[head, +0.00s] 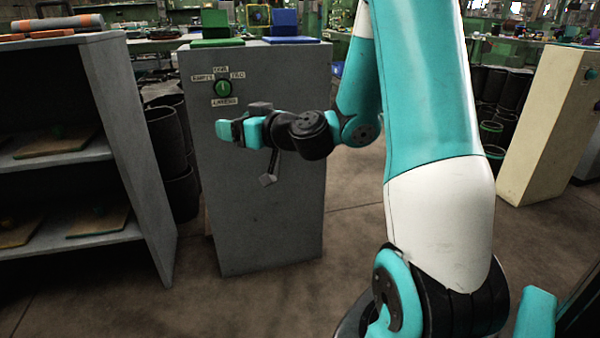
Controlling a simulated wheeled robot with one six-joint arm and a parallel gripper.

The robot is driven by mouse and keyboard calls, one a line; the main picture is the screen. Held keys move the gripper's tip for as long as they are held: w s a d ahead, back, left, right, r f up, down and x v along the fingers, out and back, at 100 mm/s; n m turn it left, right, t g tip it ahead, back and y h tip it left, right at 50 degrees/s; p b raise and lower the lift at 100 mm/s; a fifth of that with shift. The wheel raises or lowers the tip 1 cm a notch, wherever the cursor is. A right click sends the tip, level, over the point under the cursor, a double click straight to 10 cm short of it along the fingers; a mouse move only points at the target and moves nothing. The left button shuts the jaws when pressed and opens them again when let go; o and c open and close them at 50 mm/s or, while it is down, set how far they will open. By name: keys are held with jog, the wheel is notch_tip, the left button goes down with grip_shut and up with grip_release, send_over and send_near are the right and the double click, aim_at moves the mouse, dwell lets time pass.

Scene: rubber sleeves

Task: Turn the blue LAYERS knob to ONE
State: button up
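I see no knob that is plainly blue. A round green knob (223,88) is on the front of the grey cabinet (270,215), with small white labels around it that are too small to read surely. A small teal-green knob (591,74) sits on the cream cabinet (548,130) at the right edge; its label cannot be read. My gripper (232,131) is in front of the grey cabinet, just below the green knob and apart from it in the picture. It is seen side-on, so its finger gap cannot be made out. I see nothing held in it.
A green block (215,27) and a blue block (284,24) are on top of the grey cabinet. A grey shelf (140,160) with boards stands at left. Black sleeves (165,130) stand between them, and more (505,95) stand at right. Floor (240,300) in front is clear.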

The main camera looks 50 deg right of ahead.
jog(key=s+d+f+m+g+h+b, duration=0.1)
jog(key=s+d+f+m+h+b, duration=0.25)
jog(key=d+f+h, duration=0.4)
jog(key=s+d+f+m+h+b, duration=0.2)
jog(key=d+f+m+h+b, duration=0.25)
jog(key=d+f, duration=0.6)
jog(key=shift+s+d+r+p+x, duration=0.2)
jog(key=shift+r+p+x, duration=0.25)
jog(key=shift+p+x, duration=2.8)
jog(key=shift+s+d+r+p+x, duration=0.1)
jog(key=shift+d+r+p+x, duration=0.3)
jog(key=shift+p+x, duration=2.8)
jog(key=shift+s+d+r+p+x, duration=0.15)
jog(key=shift+r+p+x, duration=0.35)
jog(key=shift+p+x, duration=2.75)
jog(key=shift+s+a+p, duration=0.2)
jog(key=shift+s+p, duration=0.1)
